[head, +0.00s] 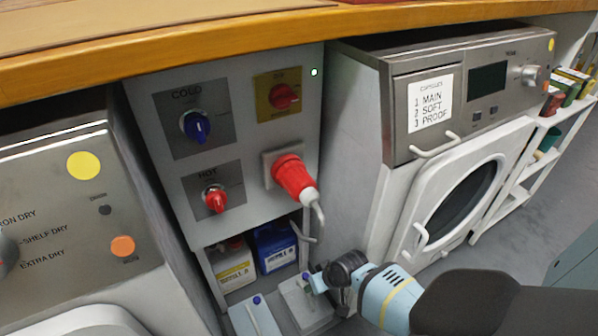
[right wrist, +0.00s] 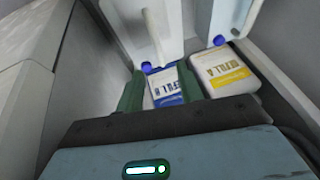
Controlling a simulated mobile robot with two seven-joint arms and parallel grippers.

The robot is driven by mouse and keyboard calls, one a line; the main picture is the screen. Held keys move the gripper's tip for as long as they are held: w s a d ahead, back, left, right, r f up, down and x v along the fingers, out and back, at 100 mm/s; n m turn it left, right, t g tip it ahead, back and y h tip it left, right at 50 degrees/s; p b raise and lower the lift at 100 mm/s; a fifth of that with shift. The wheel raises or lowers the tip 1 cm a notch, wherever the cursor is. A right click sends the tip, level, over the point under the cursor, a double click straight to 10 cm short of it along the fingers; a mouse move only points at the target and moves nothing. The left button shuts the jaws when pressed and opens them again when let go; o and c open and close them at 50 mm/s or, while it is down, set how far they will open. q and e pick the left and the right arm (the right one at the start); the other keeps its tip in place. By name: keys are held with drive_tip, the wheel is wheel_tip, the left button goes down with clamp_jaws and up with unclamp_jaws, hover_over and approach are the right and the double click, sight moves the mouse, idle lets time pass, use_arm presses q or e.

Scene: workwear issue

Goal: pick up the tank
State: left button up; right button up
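I cannot tell for certain which object is the tank. Two pale, flat-topped pieces with blue caps are low in front of the cabinet: one on the left (head: 252,318) with a white bar, one on the right (head: 309,308). My right gripper (head: 318,287) is at the right piece, partly covering it. In the right wrist view, its green fingers (right wrist: 160,92) stand apart. The blue-labelled refill canister (right wrist: 165,85) appears between them, with no clear grip on it. That canister (head: 275,248) stands in the cabinet beside the yellow-labelled one (head: 236,268). My left gripper is out of view.
The control panel (head: 235,150) with blue and red knobs and a red plug (head: 292,177) is above the cabinet. The washer (head: 440,150) closes in the right side and the dryer (head: 80,220) the left. A wooden worktop (head: 200,42) runs above.

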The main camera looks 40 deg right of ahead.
sight(305, 300)
drive_tip(key=b+x, duration=0.1)
drive_tip(key=x, duration=0.2)
drive_tip(key=shift+d+b, duration=0.15)
drive_tip(key=shift+b, duration=0.25)
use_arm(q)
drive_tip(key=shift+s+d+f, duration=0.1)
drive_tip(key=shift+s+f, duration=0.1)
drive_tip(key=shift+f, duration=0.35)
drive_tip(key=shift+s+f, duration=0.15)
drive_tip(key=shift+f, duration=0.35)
use_arm(e)
drive_tip(key=shift+f, duration=0.1)
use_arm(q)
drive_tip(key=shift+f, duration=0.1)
use_arm(e)
drive_tip(key=shift+w, duration=0.1)
